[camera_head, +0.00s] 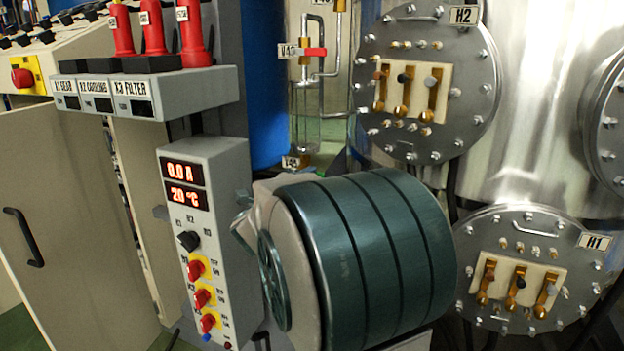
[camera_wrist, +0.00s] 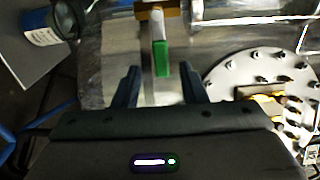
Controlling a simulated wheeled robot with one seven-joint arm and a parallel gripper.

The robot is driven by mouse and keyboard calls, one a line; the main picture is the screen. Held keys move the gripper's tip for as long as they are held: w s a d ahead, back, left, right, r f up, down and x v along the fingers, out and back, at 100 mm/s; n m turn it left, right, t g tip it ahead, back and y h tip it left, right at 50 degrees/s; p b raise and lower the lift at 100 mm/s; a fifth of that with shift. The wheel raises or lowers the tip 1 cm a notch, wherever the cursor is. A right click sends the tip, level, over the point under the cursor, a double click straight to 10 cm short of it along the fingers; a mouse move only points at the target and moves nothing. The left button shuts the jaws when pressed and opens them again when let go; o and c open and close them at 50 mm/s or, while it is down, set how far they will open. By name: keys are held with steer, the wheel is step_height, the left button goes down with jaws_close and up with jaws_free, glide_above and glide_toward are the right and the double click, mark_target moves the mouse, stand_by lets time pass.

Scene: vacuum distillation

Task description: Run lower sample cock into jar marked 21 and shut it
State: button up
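In the wrist view, a cock with a green handle (camera_wrist: 161,58) hangs from a brass-coloured body at the top middle. My gripper (camera_wrist: 161,76) is open, with one dark finger on each side of the handle's line. Whether either finger touches the handle cannot be told. A jar (camera_wrist: 41,22) with blue and a pale label stands at the top left on a grey surface; its number is not readable. In the head view, a glass sample vessel (camera_head: 321,112) stands below a valve with a red handle (camera_head: 315,52); a small tag reading V44 (camera_head: 291,162) sits below it. My gripper is not seen there.
In the head view, a large dark green cylinder (camera_head: 375,260) fills the lower middle. A grey control box (camera_head: 210,250) stands left of it. Round bolted flanges H2 (camera_head: 470,105) and H1 (camera_head: 530,228) are on the steel tank at right. A flange (camera_wrist: 262,62) is close right of my gripper.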

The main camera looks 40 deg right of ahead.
steer(key=p+v, duration=0.2)
steer(key=v, duration=0.9)
steer(key=shift+a, duration=0.25)
steer(key=shift+s, duration=0.15)
steer(key=w+a+r+n+t+y+p, duration=0.35)
steer(key=a+r+n+y+p, duration=0.85)
steer(key=a+n+y+p, duration=0.5)
steer(key=s+r+n+g+p, duration=0.2)
steer(key=s+n+g+p, duration=0.3)
steer(key=s, duration=0.4)
steer(key=s+d+r+n+g+h+p, duration=0.1)
steer(key=s+r+n+g+p, duration=0.2)
steer(key=s+n+g+p, duration=0.2)
steer(key=s+n+p, duration=0.2)
steer(key=s+p, duration=0.2)
steer(key=s, duration=0.1)
steer(key=shift+d+n+h, duration=0.25)
steer(key=shift+n+h, duration=0.05)
steer(key=shift+n, duration=0.1)
